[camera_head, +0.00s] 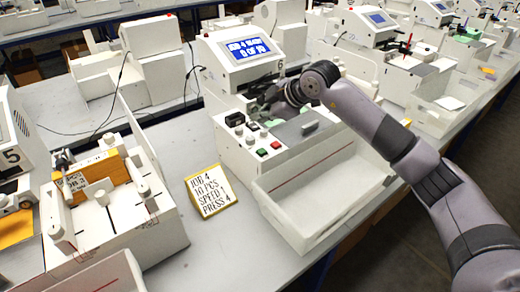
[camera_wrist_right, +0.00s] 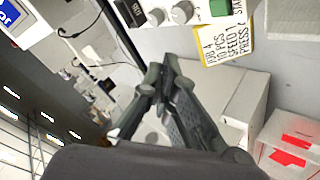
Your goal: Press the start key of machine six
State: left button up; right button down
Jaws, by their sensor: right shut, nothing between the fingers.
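Machine six (camera_head: 228,82) is a white machine with a tilted blue screen (camera_head: 247,50) that shows "JOB 4" and a count. A "6" is partly visible beside my arm. My right gripper (camera_head: 262,103) is shut and empty, held over the machine behind the panel. Its closed fingers (camera_wrist_right: 168,75) are apart from the green key. My left gripper is out of view.
A yellow-edged card (camera_head: 212,190) reading "JOB 4, 10 PCS, SPEED 1, PRESS 4" stands left of the machine. A white tray (camera_head: 290,228) juts out in front. Machine five (camera_head: 12,150) is at the left, with orange stock (camera_head: 85,178) nearby. Similar machines line the back.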

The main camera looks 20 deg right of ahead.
jog(key=b, duration=0.5)
send_over(260, 152)
notch_tip(260, 152, down, 8)
jog(key=shift+s, duration=0.1)
jog(key=shift+f+b, duration=0.3)
jog(key=shift+f, duration=0.15)
dwell(0.6)
dwell(0.3)
jog(key=shift+f, duration=0.4)
